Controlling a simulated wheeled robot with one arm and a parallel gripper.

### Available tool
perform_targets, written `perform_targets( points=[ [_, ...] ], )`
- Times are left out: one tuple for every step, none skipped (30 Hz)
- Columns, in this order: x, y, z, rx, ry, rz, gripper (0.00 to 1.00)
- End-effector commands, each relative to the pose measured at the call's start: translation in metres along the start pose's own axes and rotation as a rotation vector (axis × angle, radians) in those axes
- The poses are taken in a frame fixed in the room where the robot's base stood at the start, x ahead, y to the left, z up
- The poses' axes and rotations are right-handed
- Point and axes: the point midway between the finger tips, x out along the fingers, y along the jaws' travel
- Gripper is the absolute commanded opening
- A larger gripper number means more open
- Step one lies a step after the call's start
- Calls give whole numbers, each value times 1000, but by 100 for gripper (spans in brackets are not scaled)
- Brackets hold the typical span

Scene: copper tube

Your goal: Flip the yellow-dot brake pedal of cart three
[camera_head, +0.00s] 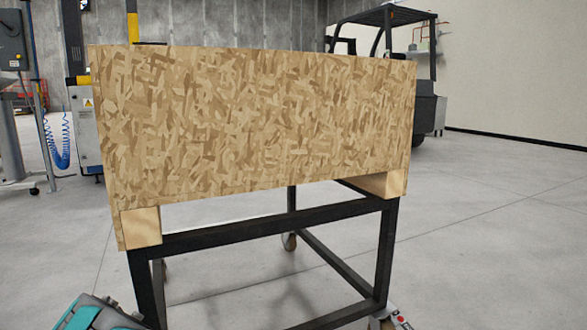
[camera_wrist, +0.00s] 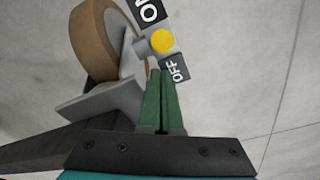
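In the wrist view the brake pedal is a grey piece with a yellow dot (camera_wrist: 162,41). A dark ON label (camera_wrist: 151,11) is above the dot and a dark OFF label (camera_wrist: 177,69) below it. The pedal sits beside a brown caster wheel (camera_wrist: 92,42) under a grey bracket (camera_wrist: 100,100). My gripper (camera_wrist: 160,74) has its green fingers shut together and empty. Its tips are just left of the OFF label, and I cannot tell whether they touch the pedal. In the head view the cart has a large chipboard box (camera_head: 255,125) on a black frame (camera_head: 265,228).
Another caster (camera_head: 388,322) is at the cart's front right leg, and a further one (camera_head: 289,241) stands behind. A forklift (camera_head: 425,90) is at the back right. A grey machine (camera_head: 86,130) with a blue coiled hose stands at the left. The floor (camera_head: 500,240) to the right is clear.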

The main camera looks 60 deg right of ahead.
Motion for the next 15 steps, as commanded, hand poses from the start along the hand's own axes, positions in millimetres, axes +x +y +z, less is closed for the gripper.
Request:
perform_targets(
  points=[
    [1,0,1,0,-1,1,0],
    [2,0,1,0,-1,1,0],
    [2,0,1,0,-1,1,0],
    [3,0,1,0,-1,1,0],
    [3,0,1,0,-1,1,0],
    [4,0,1,0,-1,1,0],
    [4,0,1,0,-1,1,0],
    [3,0,1,0,-1,1,0],
    [3,0,1,0,-1,1,0],
    [2,0,1,0,-1,0,0],
    [2,0,0,0,0,0,0],
    [0,0,0,0,0,0,0],
    [-1,0,0,0,0,0,0],
    [-3,0,0,0,1,0,0],
    [-6,0,-1,0,1,-1,0]
  ],
)
